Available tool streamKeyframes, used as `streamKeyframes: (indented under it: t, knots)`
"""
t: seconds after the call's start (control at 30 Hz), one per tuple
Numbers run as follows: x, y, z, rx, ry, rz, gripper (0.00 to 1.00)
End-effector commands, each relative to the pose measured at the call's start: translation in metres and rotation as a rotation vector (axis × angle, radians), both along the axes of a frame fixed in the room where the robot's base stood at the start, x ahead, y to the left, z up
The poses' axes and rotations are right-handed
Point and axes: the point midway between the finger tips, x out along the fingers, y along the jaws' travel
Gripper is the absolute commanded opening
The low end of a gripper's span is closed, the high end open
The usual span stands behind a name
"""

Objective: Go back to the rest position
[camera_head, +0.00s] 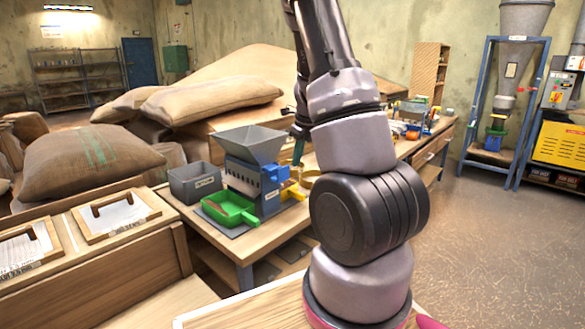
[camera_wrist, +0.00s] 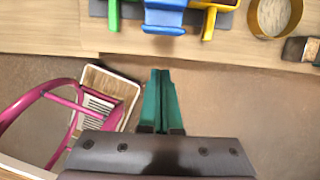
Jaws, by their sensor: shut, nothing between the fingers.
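My gripper (camera_wrist: 160,82) is shut, its two green fingers together with nothing between them. In the wrist view the fingers point over the floor, just short of the bench edge. In the head view my gripper (camera_head: 298,140) shows partly behind my arm, above the workbench (camera_head: 262,243). A small blue and grey machine with a hopper (camera_head: 252,145) stands on the bench to its left, with a green tray (camera_head: 228,209) in front of it.
A grey bin (camera_head: 193,182) sits left of the machine. A sieve ring (camera_wrist: 283,12) lies on the bench. Stacked sacks (camera_head: 88,160) fill the left, with wooden lidded boxes (camera_head: 115,215) in front. The floor at right (camera_head: 490,250) is clear.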

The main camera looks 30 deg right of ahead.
Motion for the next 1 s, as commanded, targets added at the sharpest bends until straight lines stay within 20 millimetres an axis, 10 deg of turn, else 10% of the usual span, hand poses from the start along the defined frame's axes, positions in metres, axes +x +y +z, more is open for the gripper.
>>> streamKeyframes:
  t: [0.3, 0.67, 1.0]
  knots:
    - [-0.012, -0.004, 0.053, 0.001, -0.001, 0.0, 0.0]
    - [-0.017, -0.002, 0.067, 0.002, -0.007, 0.023, 0.0]
    - [-0.063, 0.076, 0.154, -0.082, -0.236, 0.706, 0.0]
